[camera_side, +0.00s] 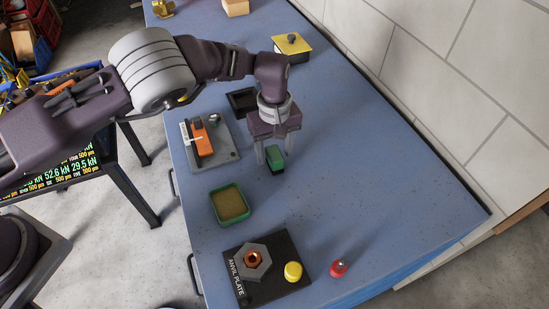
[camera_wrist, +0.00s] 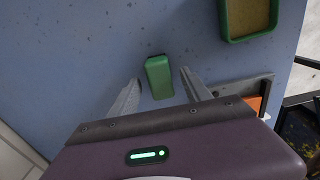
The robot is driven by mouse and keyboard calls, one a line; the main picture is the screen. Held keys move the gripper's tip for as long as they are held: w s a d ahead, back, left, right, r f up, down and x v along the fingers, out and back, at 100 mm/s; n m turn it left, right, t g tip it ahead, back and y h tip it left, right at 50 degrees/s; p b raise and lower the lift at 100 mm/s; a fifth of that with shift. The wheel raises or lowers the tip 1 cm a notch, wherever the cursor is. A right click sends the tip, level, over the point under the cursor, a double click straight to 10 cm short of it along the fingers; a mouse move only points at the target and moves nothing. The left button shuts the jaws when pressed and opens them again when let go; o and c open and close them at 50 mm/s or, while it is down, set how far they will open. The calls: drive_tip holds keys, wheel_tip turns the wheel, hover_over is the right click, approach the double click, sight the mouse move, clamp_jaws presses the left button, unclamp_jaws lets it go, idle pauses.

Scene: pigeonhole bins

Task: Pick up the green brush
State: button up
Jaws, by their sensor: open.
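The green brush (camera_side: 275,157) is a small green block with a dark lower part, on the blue table. My gripper (camera_side: 268,160) is directly over it, pointing down, with its fingers low near the table. In the wrist view the green brush (camera_wrist: 159,77) lies between the two open fingers of my gripper (camera_wrist: 159,84), with a visible gap on each side. Nothing is held. I cannot tell from these views how far down the fingertips reach beside the brush.
A green tray (camera_side: 213,205) with a tan inside lies nearby. A grey plate with an orange tool (camera_side: 204,140) is to the left. The anvil plate (camera_side: 284,246), yellow knob (camera_side: 293,271) and red object (camera_side: 338,268) are in front. A black tray (camera_side: 240,100) and yellow-topped box (camera_side: 291,43) are behind.

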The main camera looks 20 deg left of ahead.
sight(275, 153)
wheel_tip(275, 153, down, 3)
drive_tip(key=shift+r, duration=0.1)
drive_tip(key=shift+c, duration=0.5)
clamp_jaws()
wheel_tip(275, 153, up, 10)
drive_tip(key=shift+r, duration=0.1)
drive_tip(key=c, duration=0.7)
unclamp_jaws()
clamp_jaws()
